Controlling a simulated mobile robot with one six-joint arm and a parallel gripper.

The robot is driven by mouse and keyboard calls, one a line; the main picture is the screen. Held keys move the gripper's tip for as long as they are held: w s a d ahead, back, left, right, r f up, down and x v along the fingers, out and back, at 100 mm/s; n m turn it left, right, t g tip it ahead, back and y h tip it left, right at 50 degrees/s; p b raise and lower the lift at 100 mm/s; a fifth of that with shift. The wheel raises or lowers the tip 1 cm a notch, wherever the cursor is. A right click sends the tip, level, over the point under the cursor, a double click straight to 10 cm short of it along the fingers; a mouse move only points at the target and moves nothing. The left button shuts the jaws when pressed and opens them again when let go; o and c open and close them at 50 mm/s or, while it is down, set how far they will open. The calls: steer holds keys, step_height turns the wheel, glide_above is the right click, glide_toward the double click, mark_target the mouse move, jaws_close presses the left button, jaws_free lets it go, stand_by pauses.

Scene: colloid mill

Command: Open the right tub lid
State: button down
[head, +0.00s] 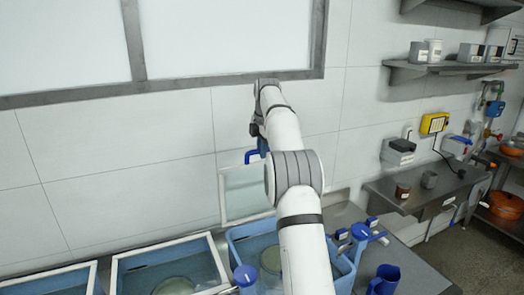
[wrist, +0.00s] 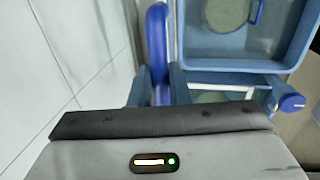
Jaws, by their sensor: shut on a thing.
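The right tub (head: 240,234) is blue and stands uncovered on the counter, partly behind my arm. Its lid (head: 240,195), a clear panel in a pale frame, stands raised, close to upright, near the wall. The lid's blue handle (head: 251,156) is at its top edge. In the wrist view my gripper (wrist: 158,88) has a finger on each side of the blue handle (wrist: 157,40) and is shut on it. My arm hides the gripper's fingertips and part of the lid in the head view. A round pale disc shows inside the tub.
Two more tubs with framed lids lying flat (head: 205,248) stand to the left. A blue jug (head: 384,279) and blue-topped fittings (head: 360,232) are at the right. The tiled wall (head: 110,175) is close behind the lid. A shelf (head: 420,190) holds small containers further right.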

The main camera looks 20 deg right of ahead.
steer(key=shift+f, duration=0.45)
steer(key=c, duration=1.7)
jaws_free()
steer(key=shift+c, duration=0.2)
steer(key=o, duration=0.3)
steer(key=shift+w+d, duration=0.1)
steer(key=shift+w, duration=0.25)
steer(key=shift+o, duration=0.4)
steer(key=shift+s+r, duration=0.1)
steer(key=shift+s, duration=0.05)
step_height(320, 180, up, 8)
steer(key=s, duration=0.1)
steer(key=shift+s+f, duration=0.25)
steer(key=shift+s, duration=0.05)
